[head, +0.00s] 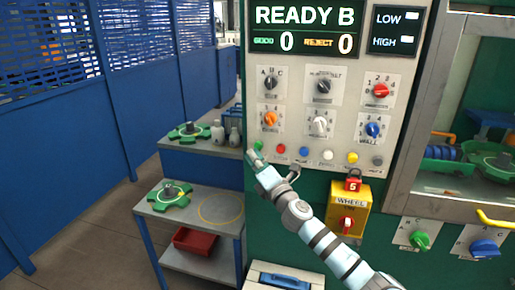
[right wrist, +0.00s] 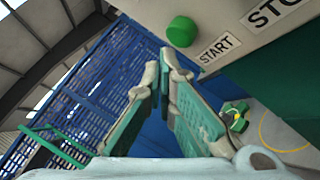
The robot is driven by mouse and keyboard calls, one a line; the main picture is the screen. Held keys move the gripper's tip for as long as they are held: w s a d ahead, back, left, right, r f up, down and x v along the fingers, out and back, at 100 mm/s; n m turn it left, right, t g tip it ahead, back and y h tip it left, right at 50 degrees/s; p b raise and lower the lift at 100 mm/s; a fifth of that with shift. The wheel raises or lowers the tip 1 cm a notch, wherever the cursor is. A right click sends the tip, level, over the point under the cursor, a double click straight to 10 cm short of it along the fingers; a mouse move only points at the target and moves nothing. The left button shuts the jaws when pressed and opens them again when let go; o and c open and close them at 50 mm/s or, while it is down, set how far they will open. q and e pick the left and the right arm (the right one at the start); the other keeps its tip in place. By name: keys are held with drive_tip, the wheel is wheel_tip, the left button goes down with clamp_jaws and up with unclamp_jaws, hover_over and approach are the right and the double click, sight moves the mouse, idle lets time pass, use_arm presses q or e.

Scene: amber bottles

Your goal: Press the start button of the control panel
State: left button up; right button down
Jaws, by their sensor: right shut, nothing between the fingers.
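The control panel (head: 340,125) is a pale board with knobs and a row of coloured buttons along its lower edge. The green start button (head: 258,146) is at the left end of that row. In the right wrist view the green button (right wrist: 181,31) sits beside the START label (right wrist: 219,47). My right gripper (head: 253,158) is shut and empty, with its tips just below the button in the head view. In the right wrist view the fingertips (right wrist: 163,66) meet near the button, with a small visible gap. My left gripper is not in view.
The display (head: 305,32) reads READY B, with zeros for good and reject. A yellow WHEEL box (head: 347,205) hangs below the buttons. Steel tables (head: 200,235) with green parts stand left of the machine. A blue fence (head: 60,130) stands farther left.

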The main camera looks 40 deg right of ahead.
drive_tip(key=shift+w+d, duration=0.3)
drive_tip(key=shift+d, duration=0.05)
drive_tip(key=shift+w+d, duration=0.25)
drive_tip(key=shift+d, duration=0.15)
idle(0.9)
drive_tip(key=shift+a, duration=0.1)
drive_tip(key=shift+s+a, duration=0.5)
drive_tip(key=shift+a, duration=0.15)
drive_tip(key=shift+a, duration=0.1)
drive_tip(key=s+a, duration=0.1)
drive_tip(key=a, duration=0.1)
drive_tip(key=s+a+p, duration=0.1)
drive_tip(key=s+a, duration=0.1)
drive_tip(key=shift+p, duration=0.3)
drive_tip(key=shift+w+d, duration=0.1)
idle(0.8)
